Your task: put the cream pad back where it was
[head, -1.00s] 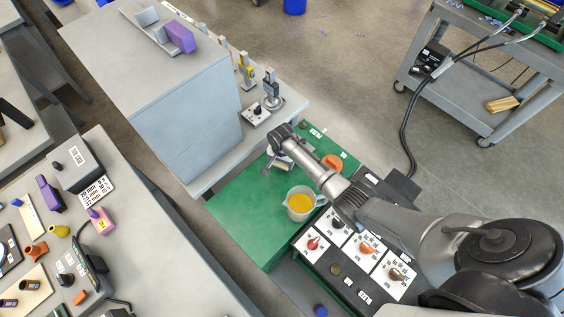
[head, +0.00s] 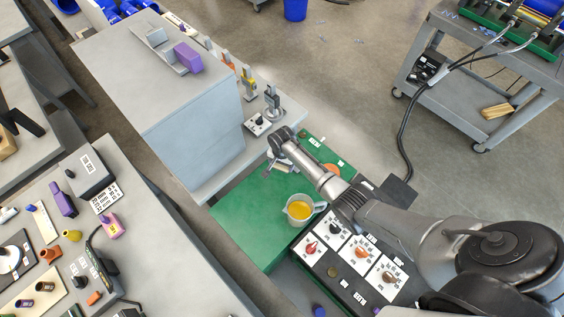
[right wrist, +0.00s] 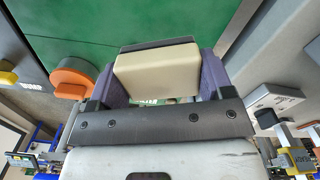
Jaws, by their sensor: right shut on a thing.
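The cream pad (right wrist: 158,72) is a pale block between the two purple-grey fingers of my right gripper (right wrist: 157,80) in the right wrist view. The gripper is shut on it. In the head view my right gripper (head: 272,168) is over the far left part of the green worktop (head: 240,220); I cannot make out the pad clearly there. The green surface also fills the background of the wrist view (right wrist: 80,25). I cannot tell the height of the pad above it. My left gripper is not in view.
A cup of yellow-orange contents (head: 300,210) stands on the green top, near my right arm. An orange round piece (head: 331,170) lies beyond the arm. A dark panel with knobs (head: 350,262) is in front. A large grey cabinet (head: 190,110) stands to the left.

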